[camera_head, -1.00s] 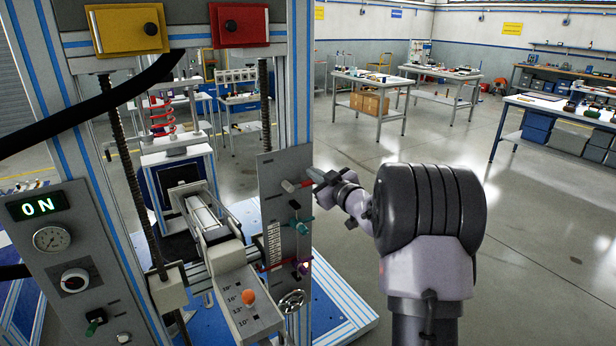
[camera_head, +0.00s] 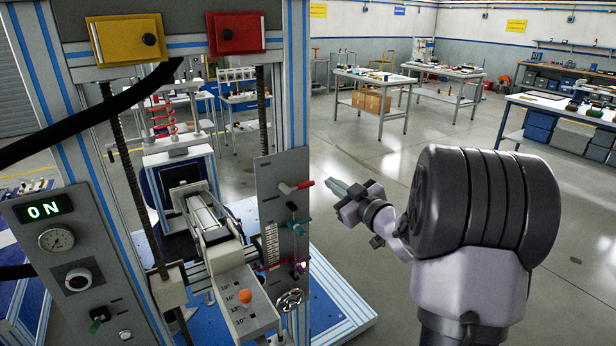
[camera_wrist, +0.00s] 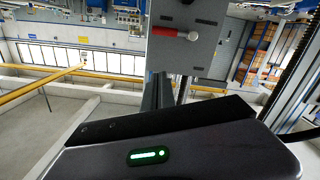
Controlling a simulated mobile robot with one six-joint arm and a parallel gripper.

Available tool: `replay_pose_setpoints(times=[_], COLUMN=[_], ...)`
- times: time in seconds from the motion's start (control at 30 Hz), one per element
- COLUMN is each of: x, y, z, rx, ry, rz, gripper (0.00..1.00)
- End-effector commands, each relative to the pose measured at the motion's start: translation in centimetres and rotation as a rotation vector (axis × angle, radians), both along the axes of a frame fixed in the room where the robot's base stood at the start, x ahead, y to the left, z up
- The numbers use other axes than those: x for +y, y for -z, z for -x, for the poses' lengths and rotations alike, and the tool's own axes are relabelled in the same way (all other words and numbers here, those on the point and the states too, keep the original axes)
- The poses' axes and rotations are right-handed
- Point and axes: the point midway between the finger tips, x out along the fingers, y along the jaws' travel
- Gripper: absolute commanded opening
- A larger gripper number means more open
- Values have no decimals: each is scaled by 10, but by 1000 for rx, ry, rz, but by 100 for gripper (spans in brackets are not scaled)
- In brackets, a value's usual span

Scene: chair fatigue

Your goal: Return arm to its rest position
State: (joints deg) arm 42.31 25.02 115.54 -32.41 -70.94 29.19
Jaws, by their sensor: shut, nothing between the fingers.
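My gripper (camera_head: 340,190) is shut and empty. In the head view it points left toward the test machine's grey lever panel (camera_head: 268,215), with a gap between them. A red-handled lever (camera_head: 296,187) sits near the top of that panel, just left of my gripper and apart from it. The wrist view shows the same red-handled lever (camera_wrist: 172,33) on its panel, with a dark body with a green light bar filling the lower part. My gripper's fingertips are hard to make out in the wrist view.
The chair test machine (camera_head: 300,90) stands at the left, its display (camera_head: 43,208) reading ON. A slanted panel with an orange knob (camera_head: 245,296) is at its front. Work tables (camera_head: 385,80) stand far back. The floor right of the machine is clear around my arm.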

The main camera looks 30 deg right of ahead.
Motion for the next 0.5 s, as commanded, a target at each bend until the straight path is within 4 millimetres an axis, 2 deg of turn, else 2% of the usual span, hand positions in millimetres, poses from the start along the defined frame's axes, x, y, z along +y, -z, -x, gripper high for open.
replay_pose_setpoints(times=[0.1,0.17,0.27,0.3,0.37,0.5], x=[1,7,33,51,85,180], y=[-3,-12,-39,-45,-42,-3], z=[0,-1,10,25,60,165], rx=[3,20,102,159,266,568], ry=[7,48,196,267,352,420], rz=[-2,-13,-85,-142,-247,-506], gripper=[0,0,0,0,0,0])
